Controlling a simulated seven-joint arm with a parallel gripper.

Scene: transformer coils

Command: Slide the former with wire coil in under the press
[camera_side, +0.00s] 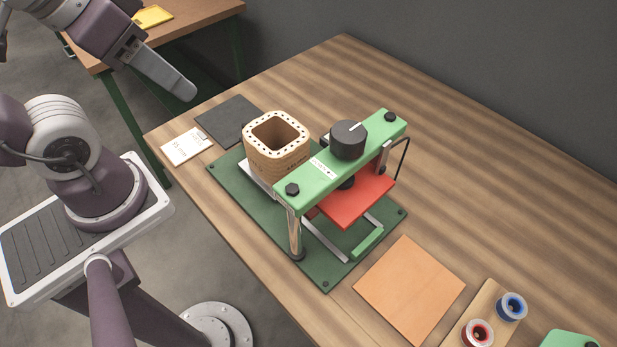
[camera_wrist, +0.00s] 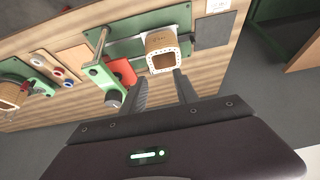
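The former (camera_side: 277,163) is a square tan tube with a pale, hole-dotted top rim. It stands upright on a light sliding plate on the dark green base, to the left of the press; no separate wire is distinguishable on it. The press has a green crossbeam (camera_side: 300,184), a black knob (camera_side: 348,140) and a red plate (camera_side: 352,203) beneath. The wrist view shows the former (camera_wrist: 168,69) and the green beam (camera_wrist: 103,80). My gripper (camera_side: 188,92) is up and left of the former, apart from it. In the wrist view its two fingers (camera_wrist: 161,90) are spread, with nothing between them.
Metal rails end in a green handle (camera_side: 366,244) at the base's front right. A tan sheet (camera_side: 410,289), a spool rack with red (camera_side: 477,334) and blue (camera_side: 511,307) spools, a white card (camera_side: 186,147) and a dark mat (camera_side: 228,119) lie around. The back of the table is clear.

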